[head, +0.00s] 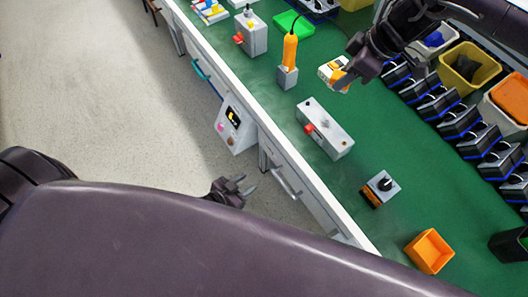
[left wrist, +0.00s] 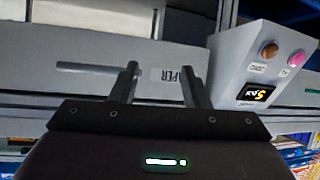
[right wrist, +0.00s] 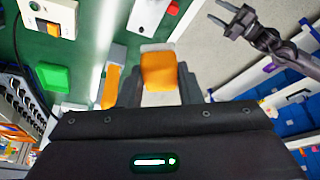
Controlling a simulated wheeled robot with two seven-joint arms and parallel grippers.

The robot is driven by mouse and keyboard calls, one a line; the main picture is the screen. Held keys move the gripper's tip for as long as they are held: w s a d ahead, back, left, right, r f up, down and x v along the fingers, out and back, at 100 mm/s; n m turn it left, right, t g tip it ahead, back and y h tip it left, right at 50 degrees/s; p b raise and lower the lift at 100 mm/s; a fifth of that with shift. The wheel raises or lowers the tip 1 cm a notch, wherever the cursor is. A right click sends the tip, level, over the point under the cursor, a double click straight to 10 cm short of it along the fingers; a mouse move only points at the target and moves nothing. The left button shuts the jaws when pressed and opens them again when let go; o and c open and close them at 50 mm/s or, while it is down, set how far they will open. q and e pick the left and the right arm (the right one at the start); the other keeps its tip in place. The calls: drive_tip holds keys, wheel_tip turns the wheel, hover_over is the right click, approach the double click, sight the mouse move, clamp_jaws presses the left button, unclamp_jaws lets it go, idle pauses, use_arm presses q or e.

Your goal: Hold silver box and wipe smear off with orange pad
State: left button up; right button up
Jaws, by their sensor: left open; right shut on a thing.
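My left gripper (head: 236,190) is open and empty, out over the floor in front of the bench. In the left wrist view its fingers (left wrist: 158,88) are apart with nothing between them.
A small grey switch box (head: 381,188) and an orange bin (head: 430,251) stand right of the silver box. An orange-handled iron (head: 290,52) stands upright behind-left. A white-and-yellow box (head: 331,67) is beside my right gripper. A grey display unit (head: 235,124) hangs at the bench front.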

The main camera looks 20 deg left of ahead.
sight(306, 129)
use_arm(q)
drive_tip(key=w+d+r+m+t+h, duration=0.1)
drive_tip(key=w+d+r+t+h, duration=0.15)
drive_tip(key=r, duration=0.65)
drive_tip(key=w+d+r+m+t+h, duration=0.1)
drive_tip(key=d+r+m+h, duration=0.15)
drive_tip(key=r, duration=0.65)
drive_tip(key=shift+n, duration=0.45)
drive_tip(key=x, duration=1.2)
drive_tip(key=shift+d+r, duration=0.25)
drive_tip(key=shift+r, duration=0.05)
clamp_jaws()
